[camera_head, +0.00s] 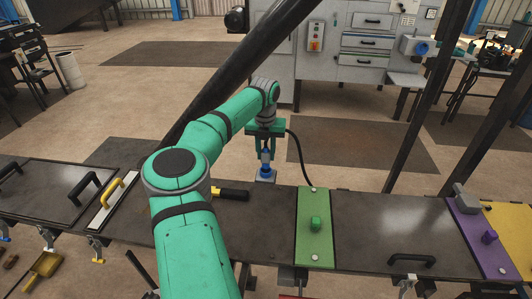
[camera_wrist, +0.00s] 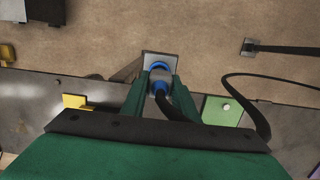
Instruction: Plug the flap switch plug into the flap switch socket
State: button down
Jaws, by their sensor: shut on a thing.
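My gripper (camera_head: 265,148) is at the far edge of the bench, pointing down, shut on the blue and grey flap switch plug. In the wrist view the plug (camera_wrist: 158,84) sits between the two green fingers (camera_wrist: 155,92). A black cable runs from the plug to the green plate. Just beyond the plug is a grey box (camera_head: 266,176) with a blue round socket (camera_wrist: 160,66), which I take for the flap switch socket. The plug is lined up with it and very close or touching; I cannot tell whether it is seated. The fingers hide part of it.
The green plate (camera_head: 314,250) with a green knob (camera_head: 315,223) lies right of the gripper. A black-handled tool (camera_head: 232,194) with a yellow end lies left. A purple plate (camera_head: 476,235) is farther right. A dark slanted beam (camera_head: 235,75) passes behind my arm. The dark benchtop right of the green plate is mostly clear.

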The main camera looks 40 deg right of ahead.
aim_at(266, 160)
jog(key=shift+f, duration=0.45)
jog(key=shift+f, duration=1.05)
jog(key=shift+f, duration=0.35)
dwell(0.6)
jog(key=c, duration=1.3)
grip_release()
jog(key=r, duration=0.7)
jog(key=a+r, duration=0.1)
jog(key=r, duration=0.2)
jog(key=shift+s+r, duration=0.4)
